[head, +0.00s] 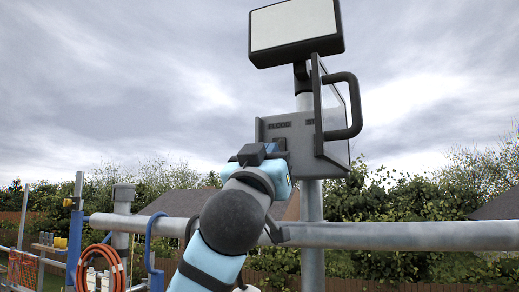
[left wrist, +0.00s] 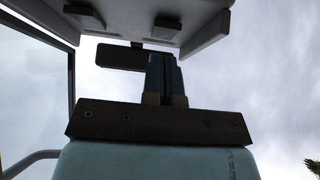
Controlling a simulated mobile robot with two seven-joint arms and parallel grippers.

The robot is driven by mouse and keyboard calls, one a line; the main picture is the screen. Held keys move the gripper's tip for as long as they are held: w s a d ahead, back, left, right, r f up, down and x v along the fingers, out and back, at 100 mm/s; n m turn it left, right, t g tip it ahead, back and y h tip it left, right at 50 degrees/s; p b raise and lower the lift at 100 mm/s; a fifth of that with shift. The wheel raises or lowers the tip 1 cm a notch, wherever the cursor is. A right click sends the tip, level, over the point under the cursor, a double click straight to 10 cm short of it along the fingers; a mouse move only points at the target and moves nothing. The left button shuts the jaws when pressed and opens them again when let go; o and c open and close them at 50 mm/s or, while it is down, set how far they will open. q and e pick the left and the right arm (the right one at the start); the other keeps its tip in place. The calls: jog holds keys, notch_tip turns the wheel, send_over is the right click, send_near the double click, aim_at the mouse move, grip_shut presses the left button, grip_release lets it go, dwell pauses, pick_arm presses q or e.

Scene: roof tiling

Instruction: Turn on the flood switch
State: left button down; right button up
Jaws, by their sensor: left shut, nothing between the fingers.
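The grey control box (head: 292,146) is on an upright pole, with a label reading FLOOD (head: 279,125) on its left part. My left gripper (head: 279,146) is at the box front just below that label and hides the switch area there. In the left wrist view the gripper fingers (left wrist: 166,72) are shut together and empty. They point at a dark switch (left wrist: 166,28) on the box (left wrist: 205,25); I cannot tell whether they touch it. A second dark switch (left wrist: 84,16) sits to its left. The floodlight (head: 295,30) above shows a pale, apparently unlit face. My right gripper is not in view.
A clear cover (head: 336,105) with a dark handle (head: 352,105) stands open at the box's right side. A grey horizontal rail (head: 400,236) runs in front of the pole (head: 312,205). An orange hose coil (head: 100,265) hangs at lower left.

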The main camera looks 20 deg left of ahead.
pick_arm(q)
jog(key=shift+w+f, duration=0.2)
jog(key=shift+w, duration=0.95)
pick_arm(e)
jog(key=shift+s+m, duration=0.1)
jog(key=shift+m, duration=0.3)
pick_arm(q)
jog(key=shift+w+t+b, duration=0.2)
jog(key=shift+t+b, duration=0.3)
jog(key=shift+b, duration=0.25)
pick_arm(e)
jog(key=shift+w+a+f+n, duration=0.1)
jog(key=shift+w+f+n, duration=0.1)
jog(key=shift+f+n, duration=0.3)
